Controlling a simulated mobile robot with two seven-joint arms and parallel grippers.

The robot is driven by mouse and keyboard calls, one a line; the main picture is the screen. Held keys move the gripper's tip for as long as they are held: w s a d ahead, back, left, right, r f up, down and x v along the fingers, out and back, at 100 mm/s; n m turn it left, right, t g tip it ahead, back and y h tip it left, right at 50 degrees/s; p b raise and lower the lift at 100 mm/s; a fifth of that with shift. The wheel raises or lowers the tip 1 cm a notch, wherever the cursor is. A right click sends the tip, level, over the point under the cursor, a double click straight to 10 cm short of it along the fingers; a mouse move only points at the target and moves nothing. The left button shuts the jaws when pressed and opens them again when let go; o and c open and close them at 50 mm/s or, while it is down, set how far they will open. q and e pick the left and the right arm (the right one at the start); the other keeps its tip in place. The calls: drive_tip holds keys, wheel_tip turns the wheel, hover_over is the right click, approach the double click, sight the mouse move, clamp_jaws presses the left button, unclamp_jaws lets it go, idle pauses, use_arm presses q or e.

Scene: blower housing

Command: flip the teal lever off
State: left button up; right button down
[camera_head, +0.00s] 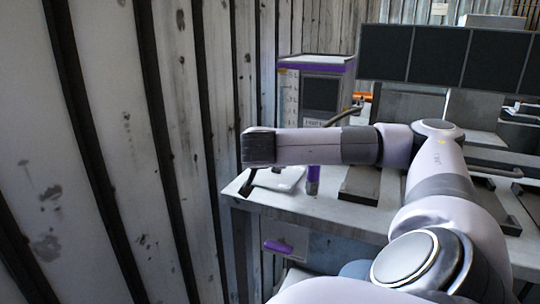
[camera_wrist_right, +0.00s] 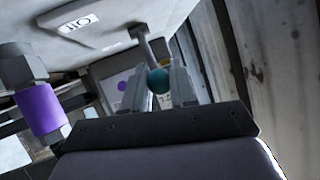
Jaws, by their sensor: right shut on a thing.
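The teal lever shows in the right wrist view as a round teal knob (camera_wrist_right: 159,80) at the end of a grey stem that runs up to a pale grey panel (camera_wrist_right: 110,18). My right gripper (camera_wrist_right: 157,76) has one finger on each side of the knob and is shut on it. A white label reading "Off" (camera_wrist_right: 78,22) is on the panel, to the left of the stem. In the head view my right gripper (camera_head: 249,184) points down at the left corner of the workbench; the knob cannot be made out there. My left gripper is not in view.
The workbench (camera_head: 345,216) stands beside a corrugated metal wall (camera_head: 110,150). A purple-and-grey cylinder (camera_wrist_right: 40,108) is near my right gripper on the left of the wrist view. A purple-topped cabinet (camera_head: 318,85) and dark screens (camera_head: 440,55) stand behind my arm.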

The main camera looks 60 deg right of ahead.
drive_tip(key=c, duration=0.9)
unclamp_jaws()
drive_tip(key=shift+c, duration=0.2)
drive_tip(key=shift+a, duration=0.15)
drive_tip(key=v, duration=0.7)
drive_tip(key=shift+p, duration=0.3)
